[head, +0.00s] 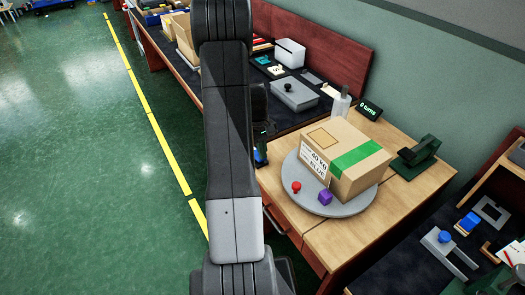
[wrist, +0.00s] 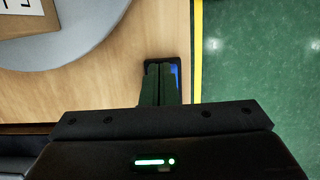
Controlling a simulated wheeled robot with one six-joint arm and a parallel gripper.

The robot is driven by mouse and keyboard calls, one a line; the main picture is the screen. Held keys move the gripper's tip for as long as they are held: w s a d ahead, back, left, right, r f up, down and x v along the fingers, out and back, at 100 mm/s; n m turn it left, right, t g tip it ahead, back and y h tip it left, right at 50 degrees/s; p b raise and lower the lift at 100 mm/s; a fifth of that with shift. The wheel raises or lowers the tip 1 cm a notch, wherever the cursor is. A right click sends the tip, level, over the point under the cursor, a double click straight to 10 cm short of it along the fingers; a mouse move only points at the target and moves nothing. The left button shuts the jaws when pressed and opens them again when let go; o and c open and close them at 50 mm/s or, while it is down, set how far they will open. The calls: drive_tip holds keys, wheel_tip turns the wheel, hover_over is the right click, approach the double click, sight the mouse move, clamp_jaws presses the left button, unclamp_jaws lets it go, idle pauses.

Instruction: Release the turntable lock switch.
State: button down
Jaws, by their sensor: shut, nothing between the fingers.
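A round grey turntable (head: 287,176) sits on the wooden table and shows at the upper left of the wrist view (wrist: 100,38). A small dark switch housing with a blue part (wrist: 177,76) is at the table edge; its blue part also shows beside my arm in the head view (head: 260,155). My gripper (wrist: 159,67) is shut and empty, with its fingertips over the switch, left of the visible blue. The fingers hide much of the switch, and I cannot tell whether they touch it. In the head view my arm partly covers this spot.
A cardboard box (head: 345,160) with green tape, a red knob (head: 296,187) and a purple cube (head: 325,197) are on the turntable. A display (head: 369,108) reads "0 turns". A green-black device (head: 420,158) stands at right. Green floor (head: 90,170) beyond the edge is clear.

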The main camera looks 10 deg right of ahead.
drive_tip(key=shift+f, duration=0.1)
drive_tip(key=shift+s+d+f+t+b, duration=0.15)
drive_tip(key=shift+f+t+b, duration=0.3)
drive_tip(key=shift+b, duration=0.7)
drive_tip(key=t+b, duration=0.1)
drive_tip(key=t+y+b, duration=0.1)
drive_tip(key=b, duration=0.1)
drive_tip(key=shift+s+d+f, duration=0.1)
drive_tip(key=shift+s+f, duration=0.25)
drive_tip(key=shift+s, duration=0.05)
drive_tip(key=shift+r, duration=0.3)
drive_tip(key=shift+r+p, duration=0.6)
drive_tip(key=shift+r, duration=0.2)
drive_tip(key=shift+r, duration=0.1)
wheel_tip(320, 180, up, 14)
drive_tip(key=shift+s+d+f, duration=0.15)
drive_tip(key=shift+s+f, duration=0.05)
drive_tip(key=shift+s, duration=0.25)
